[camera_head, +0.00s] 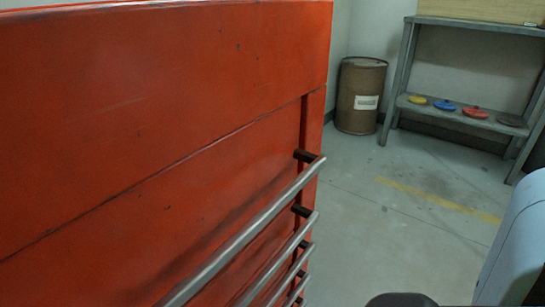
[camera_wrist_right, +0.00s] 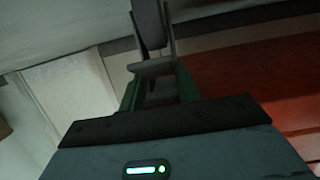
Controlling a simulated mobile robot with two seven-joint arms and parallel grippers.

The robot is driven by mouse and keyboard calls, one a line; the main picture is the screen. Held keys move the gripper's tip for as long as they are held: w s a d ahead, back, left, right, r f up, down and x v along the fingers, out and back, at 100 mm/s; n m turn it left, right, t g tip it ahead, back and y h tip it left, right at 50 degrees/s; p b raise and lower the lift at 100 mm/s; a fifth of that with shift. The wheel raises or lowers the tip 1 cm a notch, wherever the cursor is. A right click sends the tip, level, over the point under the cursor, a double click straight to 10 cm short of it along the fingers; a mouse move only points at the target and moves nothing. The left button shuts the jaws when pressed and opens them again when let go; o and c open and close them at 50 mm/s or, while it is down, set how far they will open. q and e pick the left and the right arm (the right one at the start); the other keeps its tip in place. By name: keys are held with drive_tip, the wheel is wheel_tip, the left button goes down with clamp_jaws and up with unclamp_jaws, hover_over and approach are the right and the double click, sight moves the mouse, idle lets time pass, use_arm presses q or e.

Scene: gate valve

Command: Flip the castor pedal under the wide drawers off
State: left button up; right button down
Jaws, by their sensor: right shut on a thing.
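The orange-red drawer cabinet with wide drawers (camera_head: 150,130) fills the left of the head view. Its castors and pedals are out of that view. In the right wrist view, a grey castor wheel (camera_wrist_right: 149,22) stands in a fork, with a grey pedal (camera_wrist_right: 152,68) in front of it. My right gripper (camera_wrist_right: 155,83), with green fingers, is shut on this pedal. The fingers lie on either side of it, and the exact contact is dark and hard to see. My left gripper is in neither view.
Long metal drawer handles (camera_head: 250,232) stick out from the cabinet front. A brown drum (camera_head: 360,95) stands by the back wall. A grey shelf rack (camera_head: 470,112) holds several coloured discs. The floor (camera_head: 400,225) between cabinet and rack is clear.

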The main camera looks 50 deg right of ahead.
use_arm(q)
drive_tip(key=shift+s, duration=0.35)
use_arm(e)
drive_tip(key=shift+w, duration=0.15)
drive_tip(key=c, duration=1)
unclamp_jaws()
drive_tip(key=shift+f, duration=0.1)
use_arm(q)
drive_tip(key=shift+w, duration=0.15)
use_arm(e)
drive_tip(key=shift+s, duration=0.2)
drive_tip(key=shift+s, duration=0.35)
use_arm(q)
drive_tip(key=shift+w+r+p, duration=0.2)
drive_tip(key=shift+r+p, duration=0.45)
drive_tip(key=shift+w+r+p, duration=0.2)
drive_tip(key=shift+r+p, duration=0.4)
use_arm(e)
drive_tip(key=v, duration=0.7)
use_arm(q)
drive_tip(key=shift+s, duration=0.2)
